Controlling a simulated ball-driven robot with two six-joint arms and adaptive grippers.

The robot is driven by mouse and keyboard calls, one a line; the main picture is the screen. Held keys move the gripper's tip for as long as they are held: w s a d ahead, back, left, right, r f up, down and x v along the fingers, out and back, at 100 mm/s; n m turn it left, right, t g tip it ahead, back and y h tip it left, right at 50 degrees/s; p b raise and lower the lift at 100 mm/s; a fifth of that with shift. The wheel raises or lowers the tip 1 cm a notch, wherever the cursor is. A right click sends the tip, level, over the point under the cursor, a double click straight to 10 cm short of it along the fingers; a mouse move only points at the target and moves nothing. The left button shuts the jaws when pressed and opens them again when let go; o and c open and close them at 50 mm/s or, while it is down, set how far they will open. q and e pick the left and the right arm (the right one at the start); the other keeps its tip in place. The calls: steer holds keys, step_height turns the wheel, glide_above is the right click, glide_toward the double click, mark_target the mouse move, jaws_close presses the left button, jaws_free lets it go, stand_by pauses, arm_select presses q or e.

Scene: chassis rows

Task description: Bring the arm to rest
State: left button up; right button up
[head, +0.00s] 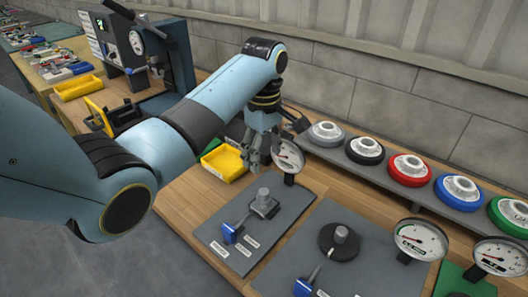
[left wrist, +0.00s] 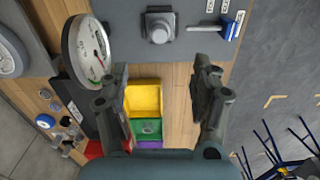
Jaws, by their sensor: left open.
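My left arm (head: 215,105) reaches in from the left over the workbench. It bends down at the wrist to my left gripper (head: 256,163). The gripper points downward, open and empty, between a yellow bin and a dial gauge (head: 288,157). The gripper partly covers the gauge in the head view. In the left wrist view the two dark fingers of the gripper (left wrist: 160,82) stand wide apart, with nothing between them. The yellow bin (left wrist: 143,98) and the gauge (left wrist: 88,50) show beyond them. My right gripper is not in view.
A grey mat (head: 215,222) carries a square fixture (head: 264,204) and a blue-handled part (head: 232,231). Coloured wheels such as the red one (head: 409,169) line a shelf by the wall. More gauges (head: 421,240) stand at the right. A dark machine (head: 125,40) stands at the back left.

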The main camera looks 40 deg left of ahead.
arm_select(q)
steer(key=s+d+r+m+t, duration=0.2)
steer(key=s+m, duration=0.7)
steer(key=s, duration=0.4)
steer(key=s+d+r+m+t, duration=0.1)
steer(key=s+r+m+t, duration=0.1)
steer(key=s+m, duration=0.9)
steer(key=s+a+f+n+g+y+b, duration=0.2)
steer(key=f+b, duration=0.7)
steer(key=f, duration=2.4)
steer(key=s+f+b, duration=0.4)
steer(key=s+f, duration=0.6)
steer(key=f, duration=0.3)
steer(key=s+a+f+n+g+h+b, duration=0.1)
steer(key=s+f+b, duration=0.3)
steer(key=s+f, duration=0.6)
step_height(320, 180, down, 4)
steer(key=shift+s+r, duration=0.1)
steer(key=shift+s, duration=0.25)
